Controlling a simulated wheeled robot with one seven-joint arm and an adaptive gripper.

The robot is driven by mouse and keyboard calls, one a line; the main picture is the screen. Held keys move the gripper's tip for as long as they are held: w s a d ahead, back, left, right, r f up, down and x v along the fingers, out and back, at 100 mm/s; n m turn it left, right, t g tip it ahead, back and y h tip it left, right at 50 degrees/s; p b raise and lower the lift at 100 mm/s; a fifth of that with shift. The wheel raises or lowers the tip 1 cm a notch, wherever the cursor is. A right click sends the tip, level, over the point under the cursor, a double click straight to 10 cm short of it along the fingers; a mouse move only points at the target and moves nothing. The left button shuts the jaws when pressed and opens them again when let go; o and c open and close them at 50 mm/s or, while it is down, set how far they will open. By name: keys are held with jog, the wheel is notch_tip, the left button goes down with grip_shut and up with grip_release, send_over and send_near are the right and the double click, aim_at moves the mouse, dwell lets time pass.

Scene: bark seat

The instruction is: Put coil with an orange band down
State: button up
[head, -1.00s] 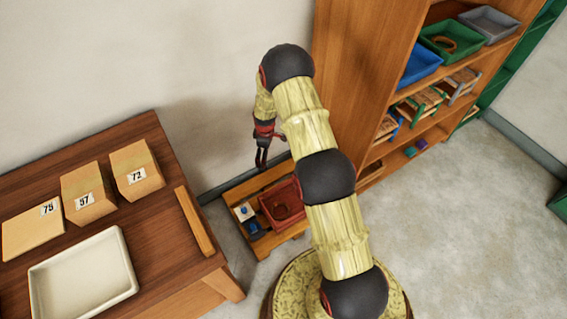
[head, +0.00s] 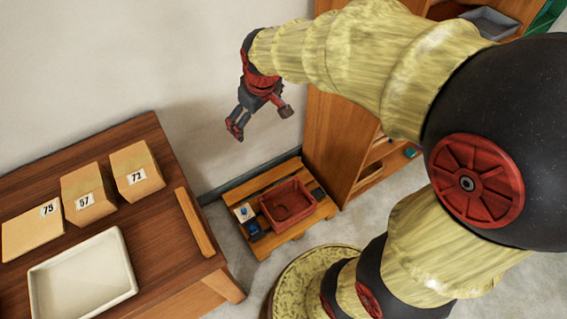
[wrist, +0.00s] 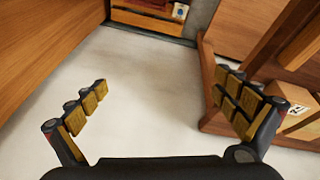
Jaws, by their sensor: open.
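My gripper (head: 236,130) is raised in front of the wall, above and left of a low wooden bench (head: 318,212). In the wrist view my gripper (wrist: 161,80) has its fingers spread wide, with only pale floor between them. It is open and empty. I cannot make out a coil with an orange band in either view now. A red tray (head: 288,206) stands on the low bench; its inside is dark red and I cannot tell what lies in it. My arm covers much of the tall shelf.
A wooden table (head: 150,225) at left bears a white tray (head: 82,275) and numbered boxes (head: 88,193). White and blue items (head: 249,219) lie beside the red tray.

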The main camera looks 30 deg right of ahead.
jog(key=s+a+r+m, duration=0.1)
jog(key=s+r, duration=0.2)
jog(key=s, duration=0.7)
jog(key=s+a+r+m+t, duration=0.1)
jog(key=s+a+r+m, duration=0.1)
jog(key=s, duration=0.8)
jog(key=shift+s+a+r+m+t, duration=0.3)
jog(key=shift+s+r, duration=0.1)
jog(key=shift+r, duration=0.2)
notch_tip(320, 180, up, 3)
jog(key=p, duration=0.2)
jog(key=shift+f+p, duration=0.1)
jog(key=shift+p, duration=0.25)
jog(key=shift+f, duration=0.15)
jog(key=shift+c, duration=0.7)
